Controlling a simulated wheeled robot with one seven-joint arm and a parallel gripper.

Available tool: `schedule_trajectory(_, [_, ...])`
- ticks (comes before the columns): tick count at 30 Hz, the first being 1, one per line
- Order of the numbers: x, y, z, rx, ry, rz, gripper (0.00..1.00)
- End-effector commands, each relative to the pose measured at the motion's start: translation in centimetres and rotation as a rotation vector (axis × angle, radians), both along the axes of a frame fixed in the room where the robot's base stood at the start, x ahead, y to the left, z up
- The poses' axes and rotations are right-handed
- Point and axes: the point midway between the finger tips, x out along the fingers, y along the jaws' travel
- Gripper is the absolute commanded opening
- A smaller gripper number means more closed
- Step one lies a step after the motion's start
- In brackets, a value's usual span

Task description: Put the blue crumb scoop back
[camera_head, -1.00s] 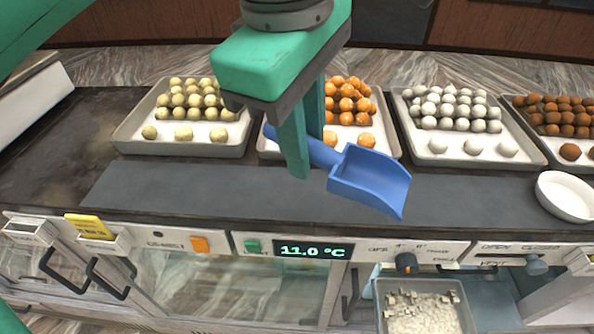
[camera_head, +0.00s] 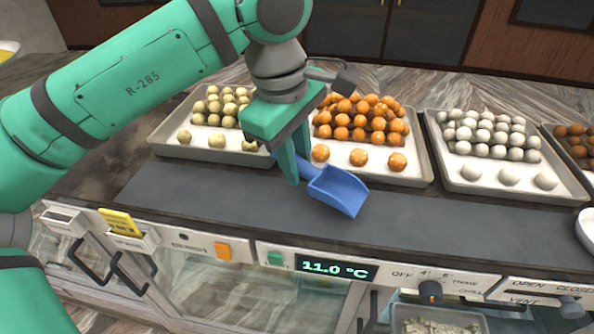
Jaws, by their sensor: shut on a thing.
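The blue crumb scoop (camera_head: 338,190) hangs from my gripper (camera_head: 298,170), its pan pointing right and toward the front. My gripper is shut on the scoop's handle, which is partly hidden by the fingers. The scoop appears over the dark grey strip at the front of the counter, in front of the tray of orange sweets (camera_head: 425,172). I cannot tell whether the pan touches the strip.
A tray of pale yellow sweets (camera_head: 165,146) lies behind left, and a tray of white sweets (camera_head: 560,190) to the right. A white bowl (camera_head: 588,232) is at the right edge. The grey strip (camera_head: 190,200) is clear on the left. A crumb-filled container (camera_head: 440,324) shows below the counter front.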

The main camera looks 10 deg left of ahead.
Motion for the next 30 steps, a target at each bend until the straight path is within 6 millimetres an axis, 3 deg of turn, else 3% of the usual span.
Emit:
schedule_trajectory(4, [-0.1, 0.0, -2.0, 0.000, 0.000, 0.000, 0.00])
schedule_trajectory(17, [-0.1, -0.1, -2.6, 0.000, 0.000, -0.001, 0.00])
schedule_trajectory(18, [-0.1, 0.0, -2.5, 0.001, -0.001, -0.001, 0.27])
schedule_trajectory(30, [-0.1, 0.0, -2.1, 0.001, 0.000, 0.000, 0.27])
